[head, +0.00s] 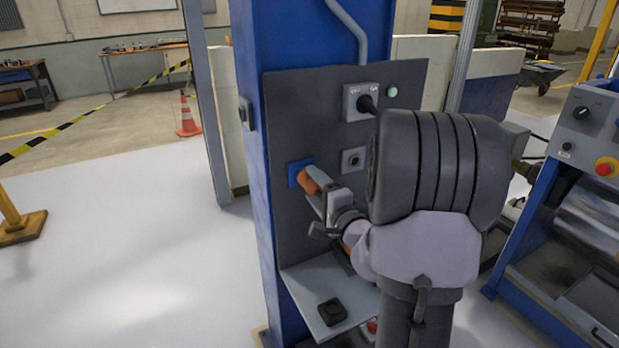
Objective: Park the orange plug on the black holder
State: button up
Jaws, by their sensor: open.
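The orange plug (309,184) is at the blue socket (299,172) on the grey panel and looks seated in it, with its outer end towards my gripper. My gripper (323,207) is open and close to the plug. My arm partly hides it, so I cannot tell whether the fingers are around the plug or beside it. The black holder (331,312), a small dark block, sits on the grey shelf (305,290) at the foot of the panel, below my gripper. Nothing is seen in it.
The grey panel (290,120) is fixed to a blue column (268,45). It carries a rotary switch (362,101), a pale green lamp (392,91) and a small grey fitting (353,160). A blue machine (590,130) stands at the right.

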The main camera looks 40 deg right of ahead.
aim_at(309, 182)
jog(key=shift+x, duration=1.75)
jog(key=shift+f+b, duration=0.1)
jog(key=shift+b, duration=0.7)
grip_shut()
jog(key=shift+s, duration=0.1)
jog(key=shift+s+f, duration=0.1)
jog(key=shift+s+a+b, duration=0.1)
jog(key=shift+s+b, duration=0.2)
jog(key=shift+s, duration=0.1)
jog(key=shift+b+v, duration=1.15)
jog(key=shift+v, duration=1.3)
jog(key=shift+w, duration=0.1)
